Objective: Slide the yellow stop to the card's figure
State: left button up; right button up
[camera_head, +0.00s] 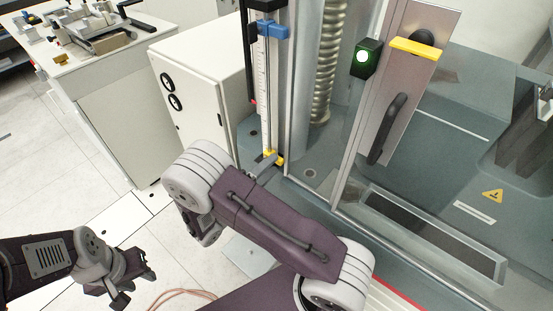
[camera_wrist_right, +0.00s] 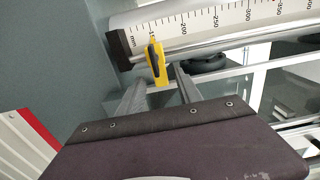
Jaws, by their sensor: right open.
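The yellow stop (camera_head: 275,157) is at the bottom of an upright white scale (camera_head: 263,80) in the head view. In the right wrist view the stop (camera_wrist_right: 160,64) has a dark knob and sits on the rail near the dark end block, by a partly covered mark near 150. My right gripper (camera_wrist_right: 159,88) is open, its two fingers on either side of the stop's lower part; contact cannot be told. In the head view my right arm hides most of this gripper. My left gripper (camera_head: 134,286) is open and empty at lower left. No card is readable.
A blue block (camera_head: 272,29) sits higher on the scale. Right of it stand a spiral column (camera_head: 328,65) and a glazed door with a dark handle (camera_head: 387,128). A white cabinet (camera_head: 205,95) stands left. A bench (camera_head: 95,60) with a fixture is at upper left.

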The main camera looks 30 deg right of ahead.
jog(key=shift+x, duration=1.9)
jog(key=shift+s, duration=0.1)
grip_shut()
